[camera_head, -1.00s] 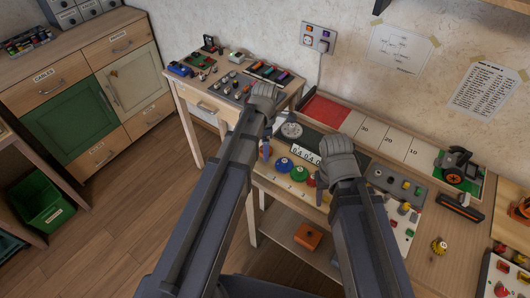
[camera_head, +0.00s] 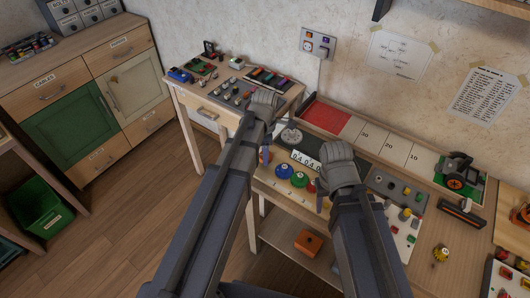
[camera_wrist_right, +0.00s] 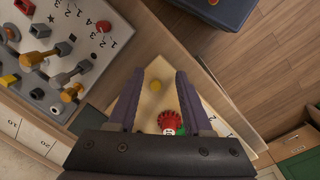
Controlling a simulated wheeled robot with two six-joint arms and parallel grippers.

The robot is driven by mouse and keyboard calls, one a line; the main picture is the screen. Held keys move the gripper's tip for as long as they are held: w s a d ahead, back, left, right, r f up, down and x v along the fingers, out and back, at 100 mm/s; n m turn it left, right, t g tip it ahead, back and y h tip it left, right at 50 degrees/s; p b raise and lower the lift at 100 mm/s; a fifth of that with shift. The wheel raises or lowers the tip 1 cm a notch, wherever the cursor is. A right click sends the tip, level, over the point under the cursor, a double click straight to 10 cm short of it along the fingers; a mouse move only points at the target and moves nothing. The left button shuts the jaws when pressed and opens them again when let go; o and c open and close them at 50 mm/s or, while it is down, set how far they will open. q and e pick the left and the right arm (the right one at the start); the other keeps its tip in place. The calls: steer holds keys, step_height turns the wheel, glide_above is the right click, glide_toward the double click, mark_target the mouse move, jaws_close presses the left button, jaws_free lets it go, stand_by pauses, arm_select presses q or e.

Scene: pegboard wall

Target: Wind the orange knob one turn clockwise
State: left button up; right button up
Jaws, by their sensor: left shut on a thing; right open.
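My left gripper (camera_head: 265,156) is shut at the left end of the middle bench, beside the blue knob. What it grips is mostly hidden by the arm and fingers, so I cannot tell which thing it is. I cannot clearly pick out an orange knob. A row on the bench front holds a blue knob (camera_head: 283,172), a green knob (camera_head: 299,179) and a red knob (camera_head: 311,187).
A number display (camera_head: 305,159) and a grey dial (camera_head: 291,136) sit behind the knobs. An orange box (camera_head: 309,242) is on the lower shelf. A side table (camera_head: 205,105) with small parts stands left; floor is clear in front of it.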

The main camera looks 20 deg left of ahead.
arm_select(q)
steer(key=shift+c, duration=0.8)
